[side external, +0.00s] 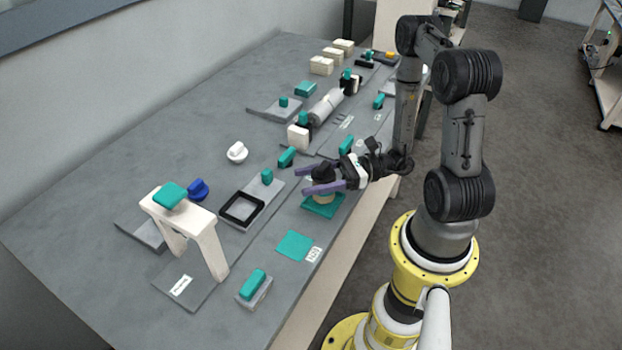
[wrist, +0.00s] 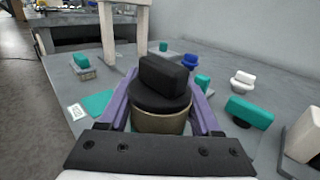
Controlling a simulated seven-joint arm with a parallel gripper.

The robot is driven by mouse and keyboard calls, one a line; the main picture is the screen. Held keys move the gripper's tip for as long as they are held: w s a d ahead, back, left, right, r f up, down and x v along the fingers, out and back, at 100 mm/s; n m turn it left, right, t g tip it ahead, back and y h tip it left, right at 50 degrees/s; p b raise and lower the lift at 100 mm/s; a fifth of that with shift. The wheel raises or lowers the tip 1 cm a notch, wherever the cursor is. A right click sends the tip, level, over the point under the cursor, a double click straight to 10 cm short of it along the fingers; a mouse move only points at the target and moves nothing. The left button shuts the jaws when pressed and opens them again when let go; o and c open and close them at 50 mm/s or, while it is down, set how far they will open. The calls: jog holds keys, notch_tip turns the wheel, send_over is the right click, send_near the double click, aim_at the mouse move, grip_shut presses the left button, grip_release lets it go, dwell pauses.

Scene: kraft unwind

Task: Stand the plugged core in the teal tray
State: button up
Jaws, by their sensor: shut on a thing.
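The plugged core is a short tan cylinder (wrist: 160,122) with a black plug (wrist: 163,76) that has a raised grip bar on top. My gripper (side external: 305,180) is shut on it, with one purple finger on each side, and the core looks upright. In the side view the tan lower part of the core (side external: 323,198) shows below my fingers, at the teal tray (side external: 318,211). I cannot tell whether its base touches the tray floor. The tray is hidden behind the core and gripper in the wrist view.
A flat teal square (side external: 295,245) lies in front of the tray, beside a white label. A cream arch stand (side external: 207,240) with a teal top, a black square frame (side external: 242,208) and a teal-handled block (side external: 287,157) are nearby. The table edge runs close on the right.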

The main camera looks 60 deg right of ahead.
jog(key=shift+f, duration=1)
dwell(0.7)
jog(key=o, duration=1.4)
jog(key=shift+r, duration=4.05)
